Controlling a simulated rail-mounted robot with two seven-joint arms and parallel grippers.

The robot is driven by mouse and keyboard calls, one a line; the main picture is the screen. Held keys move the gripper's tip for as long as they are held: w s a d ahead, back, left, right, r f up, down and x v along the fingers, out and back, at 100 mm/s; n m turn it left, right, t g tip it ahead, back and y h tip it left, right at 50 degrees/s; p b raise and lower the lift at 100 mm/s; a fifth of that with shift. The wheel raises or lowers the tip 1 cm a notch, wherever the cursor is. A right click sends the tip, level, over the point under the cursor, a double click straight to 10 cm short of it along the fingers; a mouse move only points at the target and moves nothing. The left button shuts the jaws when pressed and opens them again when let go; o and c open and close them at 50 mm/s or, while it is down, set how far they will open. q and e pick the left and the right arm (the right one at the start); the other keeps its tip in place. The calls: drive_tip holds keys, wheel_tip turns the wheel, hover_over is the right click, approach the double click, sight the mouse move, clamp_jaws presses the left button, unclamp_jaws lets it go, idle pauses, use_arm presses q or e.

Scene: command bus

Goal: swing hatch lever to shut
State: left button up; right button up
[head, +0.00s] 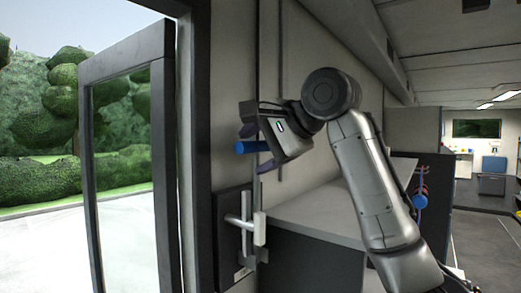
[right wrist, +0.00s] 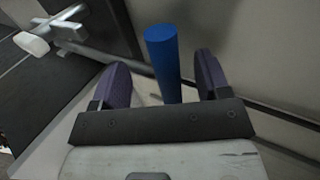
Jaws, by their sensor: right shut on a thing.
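A blue cylindrical grip (head: 252,147) sticks out near the wall beside the door frame; I take it for the handle of the hatch lever. My right gripper (head: 262,143) is around it at wall height. In the right wrist view the blue grip (right wrist: 163,62) stands between the two purple fingers (right wrist: 163,85). The jaws are shut on it, although contact is hard to see from this angle. The lever's arm and pivot are mostly hidden behind the gripper. My left gripper is out of view.
An open glazed door (head: 167,160) stands at the left. Below my gripper a dark panel carries a metal lever with a pale grip (head: 260,229), also in the right wrist view (right wrist: 32,43). A grey counter (head: 315,218) lies below my arm. The aisle at right is open.

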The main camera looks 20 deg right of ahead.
drive_tip(key=shift+w+a+f+b, duration=0.15)
drive_tip(key=shift+f+b, duration=0.1)
drive_tip(key=shift+f, duration=0.15)
drive_tip(key=shift+w+a+f+b, duration=0.1)
drive_tip(key=shift+w+f+b, duration=0.1)
drive_tip(key=shift+f, duration=0.2)
drive_tip(key=r+b+v, duration=0.1)
drive_tip(key=b+v, duration=0.3)
drive_tip(key=v, duration=1.1)
drive_tip(key=shift+w+r, duration=0.1)
drive_tip(key=shift+w, duration=0.1)
